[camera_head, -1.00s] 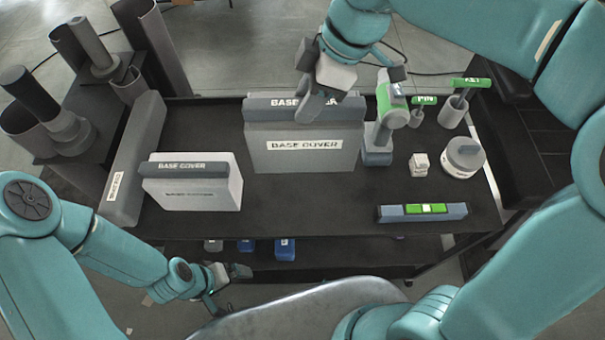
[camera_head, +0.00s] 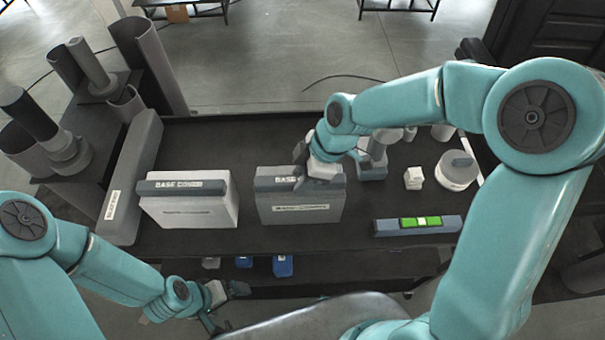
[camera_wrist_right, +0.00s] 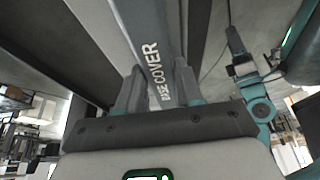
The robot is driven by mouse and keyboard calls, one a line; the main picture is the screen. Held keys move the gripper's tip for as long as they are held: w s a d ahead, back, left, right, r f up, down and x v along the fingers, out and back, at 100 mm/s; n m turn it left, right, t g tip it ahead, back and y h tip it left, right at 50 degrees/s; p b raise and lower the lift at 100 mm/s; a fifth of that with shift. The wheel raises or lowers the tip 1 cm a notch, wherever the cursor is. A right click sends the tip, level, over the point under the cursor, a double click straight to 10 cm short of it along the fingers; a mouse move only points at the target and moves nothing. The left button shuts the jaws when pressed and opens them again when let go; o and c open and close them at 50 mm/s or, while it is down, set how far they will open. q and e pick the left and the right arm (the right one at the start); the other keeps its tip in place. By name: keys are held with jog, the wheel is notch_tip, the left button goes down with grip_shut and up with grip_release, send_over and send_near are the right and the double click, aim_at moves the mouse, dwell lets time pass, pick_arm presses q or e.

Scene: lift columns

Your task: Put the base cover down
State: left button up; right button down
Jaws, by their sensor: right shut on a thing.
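A grey base cover (camera_head: 300,209) with a dark labelled top stands upright at the middle of the dark table (camera_head: 190,245). My right gripper (camera_head: 301,179) is shut on its top edge; the right wrist view also shows the fingers on either side of the lettered strip (camera_wrist_right: 152,68). The cover's bottom is at or very near the tabletop; I cannot tell if it touches. A second, lighter base cover (camera_head: 190,211) stands upright to its left, with a gap between them. My left gripper (camera_head: 224,303) is low in front of the table, fingers apart and empty.
A long grey block (camera_head: 130,185) lies along the table's left edge. A blue-grey bar with a green centre (camera_head: 418,225), a small white box (camera_head: 413,178) and a round container (camera_head: 458,170) are on the right. Blue things (camera_head: 283,265) sit on the shelf below.

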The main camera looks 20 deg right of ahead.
jog(key=shift+f, duration=0.1)
jog(key=c, duration=0.7)
grip_release()
jog(key=shift+c, duration=0.2)
jog(key=shift+r, duration=0.35)
jog(key=b+v, duration=0.1)
jog(key=v, duration=1)
jog(key=shift+r, duration=0.3)
